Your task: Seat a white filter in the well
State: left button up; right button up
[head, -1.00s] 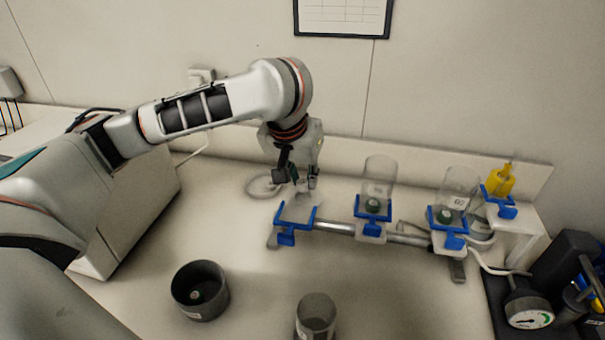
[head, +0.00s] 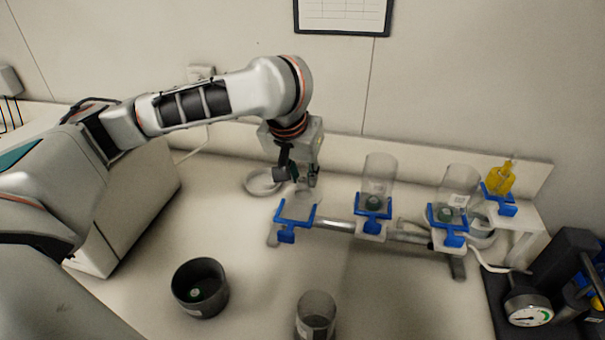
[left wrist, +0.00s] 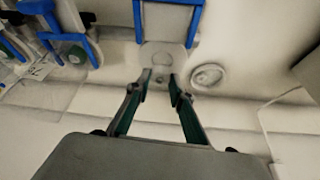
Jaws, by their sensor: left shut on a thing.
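My left gripper (head: 297,180) hangs just above and behind the leftmost station of the metal manifold, which has a blue clamp (head: 287,235) and no funnel on it. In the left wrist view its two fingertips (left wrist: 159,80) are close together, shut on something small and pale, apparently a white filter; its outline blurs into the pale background. The station's pale seat, the well (left wrist: 163,55), lies just beyond the fingertips, with the blue clamp (left wrist: 168,3) at the top. I cannot tell whether the filter touches the well. My right gripper is not in view.
Two clear funnels (head: 379,178) (head: 458,187) stand on the other stations, right of my gripper. A round white dish (head: 262,184) lies behind left. A dark bowl (head: 200,305) and a clear cup (head: 317,310) stand in front. A yellow bottle (head: 500,179) and gauge (head: 528,309) are right.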

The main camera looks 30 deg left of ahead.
pick_arm(q)
jog(key=shift+f, duration=0.8)
jog(key=shift+f, duration=0.6)
jog(key=o, duration=0.7)
jog(key=shift+o, duration=0.2)
jog(key=v, duration=1.2)
